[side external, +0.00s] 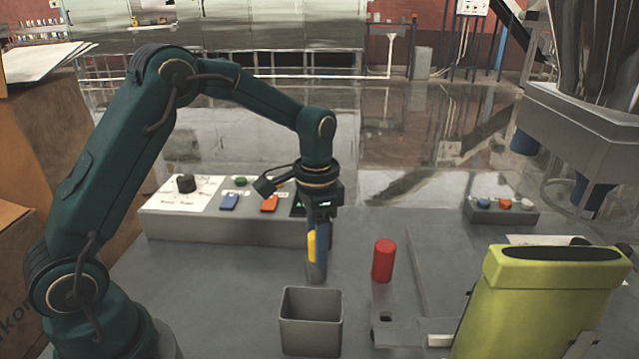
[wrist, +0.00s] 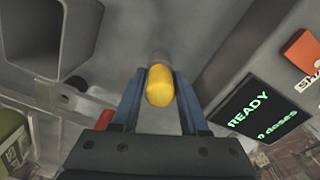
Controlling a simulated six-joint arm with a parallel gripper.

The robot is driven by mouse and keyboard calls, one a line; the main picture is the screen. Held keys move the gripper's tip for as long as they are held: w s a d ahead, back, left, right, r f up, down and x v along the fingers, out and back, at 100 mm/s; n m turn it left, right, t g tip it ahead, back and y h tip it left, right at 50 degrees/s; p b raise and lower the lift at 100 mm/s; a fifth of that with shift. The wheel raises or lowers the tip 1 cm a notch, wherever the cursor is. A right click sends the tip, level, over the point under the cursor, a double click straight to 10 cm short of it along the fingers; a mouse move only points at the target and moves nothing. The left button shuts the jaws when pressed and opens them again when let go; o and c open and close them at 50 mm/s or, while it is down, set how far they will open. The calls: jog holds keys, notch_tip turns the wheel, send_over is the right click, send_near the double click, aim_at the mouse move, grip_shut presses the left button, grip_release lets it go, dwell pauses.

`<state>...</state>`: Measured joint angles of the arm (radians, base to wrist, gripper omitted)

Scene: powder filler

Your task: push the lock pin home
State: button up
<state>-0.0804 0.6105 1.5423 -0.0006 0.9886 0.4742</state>
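My gripper (side external: 317,272) points down above the grey table, behind the open grey bin and left of the red cylinder. In the wrist view its blue fingers (wrist: 160,88) hold a rounded yellow piece (wrist: 160,87) between them; the yellow also shows in the side view (side external: 312,245). What lies beyond the yellow end is mostly hidden. A short white pin (side external: 438,340) sticks out leftward at the base of the yellow-green container (side external: 535,305); it looks like the lock pin, but I cannot be sure. My gripper is well apart from it.
The grey bin (side external: 311,318) stands in front of my gripper. The red cylinder (side external: 384,260) stands upright on a grey bracket. A control panel (side external: 235,225) lies behind, its screen (wrist: 250,120) reading READY. A small button box (side external: 500,211) stands at the back right.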

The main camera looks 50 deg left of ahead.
grip_shut()
jog(key=shift+r, duration=0.55)
jog(key=r, duration=0.3)
jog(key=shift+s+a+r, duration=0.15)
jog(key=shift+a+r, duration=0.15)
jog(key=shift+a, duration=0.1)
jog(key=s+a+r, duration=0.5)
jog(key=a+r, duration=0.1)
jog(key=a, duration=0.2)
send_near(312, 232)
notch_tip(312, 232, down, 2)
jog(key=d, duration=0.3)
jog(key=d+f, duration=0.1)
jog(key=d, duration=1.3)
jog(key=shift+f, duration=0.2)
